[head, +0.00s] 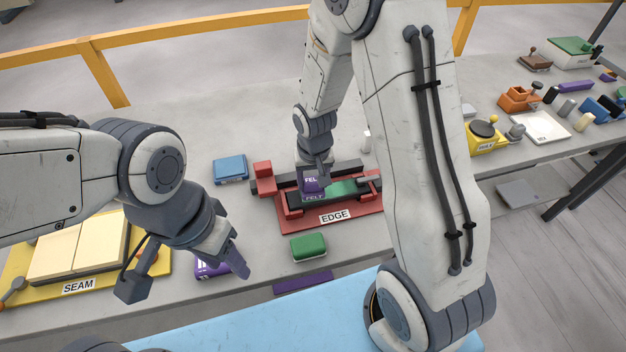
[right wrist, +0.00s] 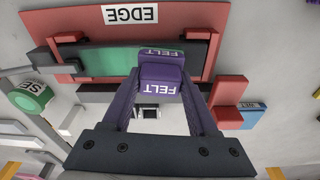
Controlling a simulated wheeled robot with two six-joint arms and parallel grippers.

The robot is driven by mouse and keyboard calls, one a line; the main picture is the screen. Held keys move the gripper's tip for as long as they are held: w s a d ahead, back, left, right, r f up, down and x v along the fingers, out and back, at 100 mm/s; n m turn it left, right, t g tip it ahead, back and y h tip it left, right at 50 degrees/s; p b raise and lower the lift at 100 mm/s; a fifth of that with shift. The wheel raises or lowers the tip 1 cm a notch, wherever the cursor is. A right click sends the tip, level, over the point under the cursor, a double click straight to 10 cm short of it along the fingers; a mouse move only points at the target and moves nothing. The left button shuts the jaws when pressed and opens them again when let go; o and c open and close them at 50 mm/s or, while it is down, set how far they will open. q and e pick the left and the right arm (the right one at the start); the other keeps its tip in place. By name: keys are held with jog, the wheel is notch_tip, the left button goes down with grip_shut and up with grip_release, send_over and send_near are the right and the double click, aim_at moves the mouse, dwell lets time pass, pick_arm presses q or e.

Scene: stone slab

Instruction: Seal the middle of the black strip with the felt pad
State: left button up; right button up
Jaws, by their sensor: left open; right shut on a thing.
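My right gripper (head: 314,176) is shut on the purple felt pad (head: 311,186), marked FELT. In the right wrist view the pad (right wrist: 160,84) sits between the two fingers of the right gripper (right wrist: 159,92). The pad is over the middle of the black strip (head: 295,198), which lies in the red EDGE fixture (head: 362,222). The strip's right part in the head view is green (head: 345,188); that green part also shows in the right wrist view (right wrist: 108,61). I cannot tell whether pad and strip touch. My left gripper (head: 238,264) is open, left of the fixture and apart from it.
A green block (head: 308,247) and a purple bar (head: 303,282) lie in front of the fixture. A blue block (head: 230,168) lies behind left. A yellow SEAM fixture (head: 50,255) stands at the left. Several tools and boxes crowd the bench at right.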

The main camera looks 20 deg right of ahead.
jog(key=shift+d, duration=0.15)
jog(key=shift+s+d+r+p, duration=0.1)
jog(key=shift+d+p, duration=0.45)
jog(key=shift+d, duration=0.5)
jog(key=shift+s+d+f+p, duration=0.15)
jog(key=shift+d+p, duration=0.4)
jog(key=shift+d, duration=1.2)
jog(key=shift+d+p, duration=0.65)
jog(key=shift+d, duration=0.85)
jog(key=shift+f, duration=0.15)
